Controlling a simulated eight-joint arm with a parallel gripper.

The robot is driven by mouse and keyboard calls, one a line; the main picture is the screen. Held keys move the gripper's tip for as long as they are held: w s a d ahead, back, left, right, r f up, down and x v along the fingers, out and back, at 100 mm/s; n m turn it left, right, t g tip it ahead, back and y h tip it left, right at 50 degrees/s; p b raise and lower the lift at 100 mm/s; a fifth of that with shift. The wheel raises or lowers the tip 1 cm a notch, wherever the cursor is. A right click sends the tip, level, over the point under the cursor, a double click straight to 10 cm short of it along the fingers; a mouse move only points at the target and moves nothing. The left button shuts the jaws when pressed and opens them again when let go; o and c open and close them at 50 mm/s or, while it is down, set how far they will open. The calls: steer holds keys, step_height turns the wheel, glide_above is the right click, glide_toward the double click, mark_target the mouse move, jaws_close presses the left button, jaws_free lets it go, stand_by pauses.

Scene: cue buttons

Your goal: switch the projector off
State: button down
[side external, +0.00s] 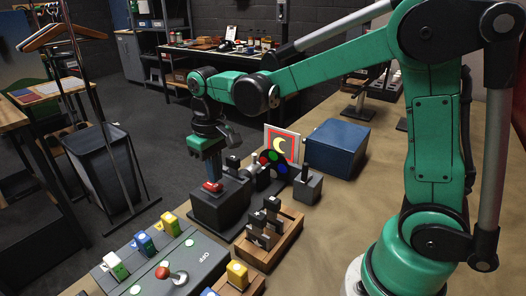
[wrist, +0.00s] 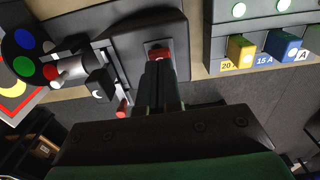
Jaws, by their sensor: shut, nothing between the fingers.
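The projector is a dark grey box (side external: 221,208) with a red switch (side external: 212,187) on top, and a lens and colour wheel (side external: 275,165) at its right. In the wrist view the red switch (wrist: 158,52) shows just beyond my fingertips. My gripper (side external: 212,178) points down over the switch, shut and empty. It also shows in the wrist view (wrist: 158,66). I cannot tell whether the tips touch the switch.
A fuse panel (side external: 190,263) with coloured fuses, a red-knobbed lever (side external: 163,273) and an OFF label stands in front. A wooden rack (side external: 268,247) with dark pieces is to its right. A blue box (side external: 337,147) sits behind.

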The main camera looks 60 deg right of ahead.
mark_target(219, 186)
steer(key=shift+f, duration=0.75)
stand_by(0.3)
steer(key=shift+r, duration=3.5)
steer(key=shift+s, duration=0.25)
steer(key=s+d+f+t, duration=0.1)
steer(key=s+f+t, duration=0.1)
steer(key=s+t, duration=0.5)
steer(key=shift+s+f, duration=0.3)
steer(key=shift+s, duration=0.1)
